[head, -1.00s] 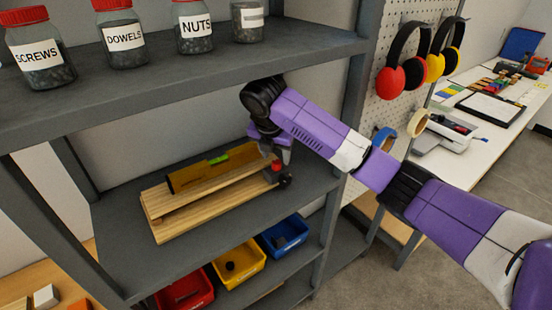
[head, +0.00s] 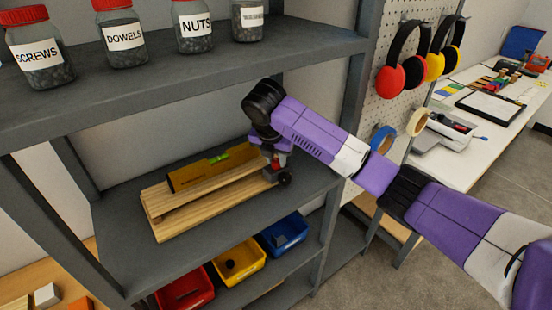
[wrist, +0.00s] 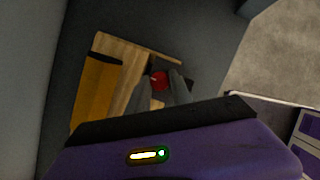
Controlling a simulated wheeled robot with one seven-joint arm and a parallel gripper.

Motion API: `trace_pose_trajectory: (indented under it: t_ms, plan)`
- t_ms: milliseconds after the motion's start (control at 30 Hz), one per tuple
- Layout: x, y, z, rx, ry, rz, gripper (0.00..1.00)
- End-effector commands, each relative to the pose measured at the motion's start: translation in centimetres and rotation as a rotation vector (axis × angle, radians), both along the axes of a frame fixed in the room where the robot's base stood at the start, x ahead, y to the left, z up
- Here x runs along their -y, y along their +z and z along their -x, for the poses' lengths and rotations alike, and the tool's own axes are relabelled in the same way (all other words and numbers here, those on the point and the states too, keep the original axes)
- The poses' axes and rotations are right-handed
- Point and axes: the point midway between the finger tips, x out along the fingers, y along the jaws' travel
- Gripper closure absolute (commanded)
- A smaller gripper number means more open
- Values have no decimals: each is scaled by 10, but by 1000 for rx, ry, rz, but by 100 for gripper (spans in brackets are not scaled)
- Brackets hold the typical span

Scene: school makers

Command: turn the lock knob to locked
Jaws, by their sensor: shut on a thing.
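The lock knob is a small red knob (wrist: 160,80) on a dark fitting at the end of the wooden planks. In the wrist view it sits between the two grey fingers of my gripper (wrist: 161,84), which are shut on it. In the head view my gripper (head: 275,157) reaches down to the right end of the planks, and only a little red (head: 276,166) shows there. My fingers hide much of the fitting. I cannot read any lock marking or the knob's angle.
Wooden planks (head: 205,205) lie on the grey middle shelf, with a yellow spirit level (head: 195,176) along them. Labelled jars (head: 122,40) stand on the shelf above. Red, yellow and blue bins (head: 240,268) sit below. A shelf post (head: 345,125) stands close right of my gripper.

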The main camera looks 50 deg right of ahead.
Motion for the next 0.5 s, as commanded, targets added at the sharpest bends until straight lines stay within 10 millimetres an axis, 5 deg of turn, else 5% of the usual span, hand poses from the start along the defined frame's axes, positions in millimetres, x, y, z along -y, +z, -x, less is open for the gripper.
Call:
trace_pose_trajectory:
  t_ms: [500]
  plan:
    - [-3,4,-3,-2,-265,-1,100]
